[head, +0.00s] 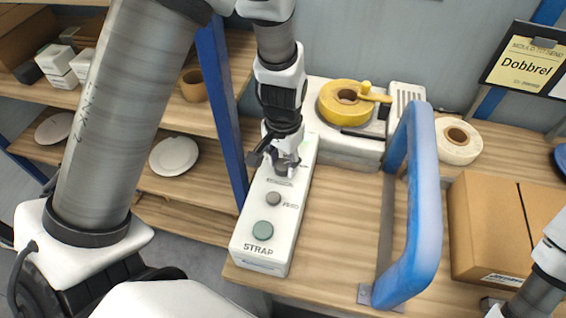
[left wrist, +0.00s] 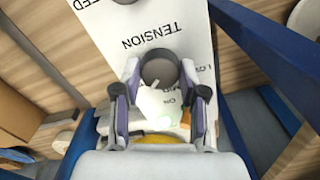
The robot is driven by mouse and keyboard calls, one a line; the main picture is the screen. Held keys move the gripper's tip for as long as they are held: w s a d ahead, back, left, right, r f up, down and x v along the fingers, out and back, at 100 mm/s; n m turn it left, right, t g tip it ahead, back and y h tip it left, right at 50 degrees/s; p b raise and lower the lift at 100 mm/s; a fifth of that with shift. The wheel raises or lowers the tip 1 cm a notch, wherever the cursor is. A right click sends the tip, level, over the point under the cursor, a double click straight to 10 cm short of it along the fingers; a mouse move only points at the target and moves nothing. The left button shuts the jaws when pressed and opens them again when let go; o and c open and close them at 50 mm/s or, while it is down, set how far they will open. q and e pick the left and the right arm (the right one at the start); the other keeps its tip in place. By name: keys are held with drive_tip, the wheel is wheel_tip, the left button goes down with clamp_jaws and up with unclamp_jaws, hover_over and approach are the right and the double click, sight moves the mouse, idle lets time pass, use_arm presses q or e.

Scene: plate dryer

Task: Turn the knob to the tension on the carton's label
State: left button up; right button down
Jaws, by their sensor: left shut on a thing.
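The white control panel (head: 255,222) carries a dark grey tension knob (left wrist: 160,65) by the printed word TENSION. My left gripper (head: 284,166) is at the panel's far part; its fingers (left wrist: 160,82) are shut around the knob, one on each side. In the head view the gripper covers most of the knob. Smaller printed settings sit beside it in the left wrist view, partly covered and hard to read. The brown carton (head: 490,225) stands at the right, with a white label (head: 503,280) low on its front, too small to read.
A blue arch (head: 426,205) stands to the right. A yellow reel (head: 345,103) and a white tape roll (head: 458,142) are behind.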

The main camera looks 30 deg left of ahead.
sight(283, 165)
use_arm(q)
drive_tip(key=shift+s+f+m, duration=0.1)
drive_tip(key=shift+f+m, duration=0.05)
drive_tip(key=shift+m, duration=0.65)
drive_tip(key=o, duration=1.1)
drive_tip(key=shift+o, duration=0.2)
drive_tip(key=shift+r, duration=0.2)
wheel_tip(283, 165, up, 12)
drive_tip(key=shift+f, duration=0.1)
